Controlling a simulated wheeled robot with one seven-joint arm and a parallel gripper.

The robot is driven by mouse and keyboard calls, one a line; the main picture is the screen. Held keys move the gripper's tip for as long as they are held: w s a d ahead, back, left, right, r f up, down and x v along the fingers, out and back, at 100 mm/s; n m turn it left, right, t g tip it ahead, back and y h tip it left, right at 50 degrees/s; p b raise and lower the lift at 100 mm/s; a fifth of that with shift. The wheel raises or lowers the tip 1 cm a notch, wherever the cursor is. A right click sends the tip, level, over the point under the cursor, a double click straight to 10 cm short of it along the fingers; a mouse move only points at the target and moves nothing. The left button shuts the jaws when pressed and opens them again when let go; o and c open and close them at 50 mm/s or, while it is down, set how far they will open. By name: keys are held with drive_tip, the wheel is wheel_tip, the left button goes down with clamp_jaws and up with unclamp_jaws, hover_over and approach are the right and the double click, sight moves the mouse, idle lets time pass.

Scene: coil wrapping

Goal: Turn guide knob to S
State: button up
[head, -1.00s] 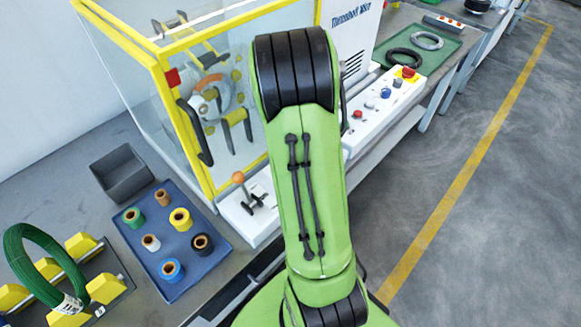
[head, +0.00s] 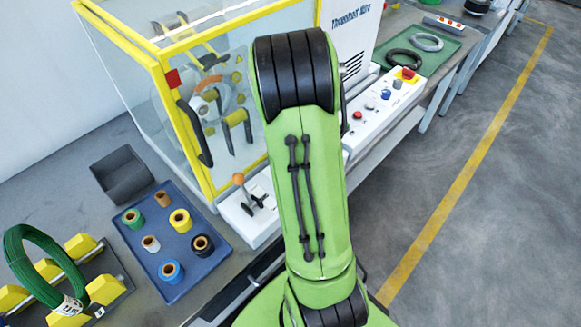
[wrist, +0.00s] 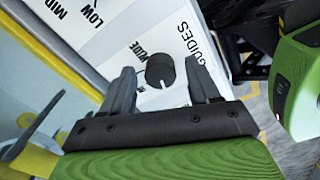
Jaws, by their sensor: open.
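In the wrist view the round dark guide knob (wrist: 160,70) stands on a white panel (wrist: 116,50) lettered GUIDES. My gripper (wrist: 158,67) is open, with one dark finger on each side of the knob. A gap shows between the knob and each finger, so it does not look gripped. The word WIDE is printed close to the knob. A small white mark shows on the lower side of the knob. I cannot read an S label; the near part of the panel is hidden by my gripper. In the head view my arm hides the gripper and the knob.
MID and LOW are printed farther along the panel. In the head view a yellow-framed clear enclosure (head: 158,60) stands left of my arm. A lever with an orange ball (head: 238,178) is below it. A control box (head: 388,100) with buttons is at right.

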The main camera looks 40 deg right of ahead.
wheel_tip(320, 180, up, 16)
drive_tip(key=p, duration=0.4)
drive_tip(key=shift+p, duration=0.3)
drive_tip(key=shift+f, duration=0.1)
